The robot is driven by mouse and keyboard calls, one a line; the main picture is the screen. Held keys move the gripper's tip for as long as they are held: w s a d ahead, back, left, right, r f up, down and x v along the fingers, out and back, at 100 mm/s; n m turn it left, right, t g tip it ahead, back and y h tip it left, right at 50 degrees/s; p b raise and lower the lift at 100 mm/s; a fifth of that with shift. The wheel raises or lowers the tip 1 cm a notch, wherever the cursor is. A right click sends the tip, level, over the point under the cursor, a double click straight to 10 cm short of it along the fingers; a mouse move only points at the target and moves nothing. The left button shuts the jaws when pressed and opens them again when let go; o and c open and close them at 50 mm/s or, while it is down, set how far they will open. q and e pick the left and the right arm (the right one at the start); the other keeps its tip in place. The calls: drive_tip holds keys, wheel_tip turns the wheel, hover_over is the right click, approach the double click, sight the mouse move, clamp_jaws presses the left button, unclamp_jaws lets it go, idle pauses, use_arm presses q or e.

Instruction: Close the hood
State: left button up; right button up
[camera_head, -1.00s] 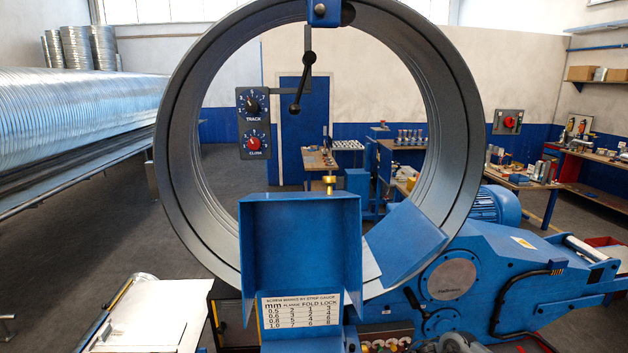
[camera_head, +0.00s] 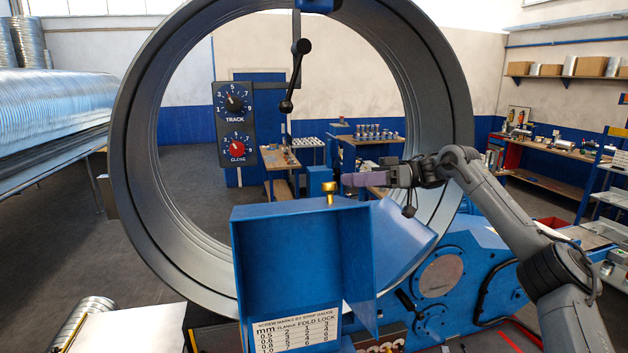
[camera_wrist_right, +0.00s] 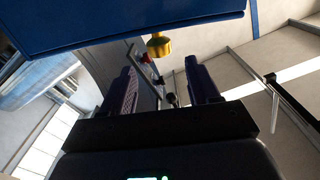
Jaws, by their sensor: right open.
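The blue hood (camera_head: 290,255) stands raised in front of the large grey ring in the head view. It has a back panel and side walls. A brass knob (camera_head: 329,191) sits at its upper edge and also shows in the right wrist view (camera_wrist_right: 159,46). My right gripper (camera_head: 345,180) comes in from the right, just above and right of the knob, apart from it. It is open and empty. In the right wrist view its fingers (camera_wrist_right: 162,88) are spread, with the knob beyond them and a blue panel edge (camera_wrist_right: 130,25) at the top. My left gripper is not visible.
The large grey ring (camera_head: 137,215) surrounds the space behind the hood. A control box (camera_head: 234,122) with two dials hangs inside it, beside a black lever (camera_head: 293,75). A blue angled plate (camera_head: 408,240) is right of the hood. A white sheet (camera_head: 125,330) lies at front left.

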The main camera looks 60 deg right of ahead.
drive_tip(key=p, duration=0.4)
hover_over(321, 203)
drive_tip(key=shift+s+d+r, duration=0.2)
drive_tip(key=shift+s+d, duration=0.2)
drive_tip(key=shift+d, duration=0.05)
drive_tip(key=shift+w+a+f+p, duration=0.2)
drive_tip(key=shift+w+a+p, duration=0.25)
drive_tip(key=shift+a, duration=0.05)
clamp_jaws()
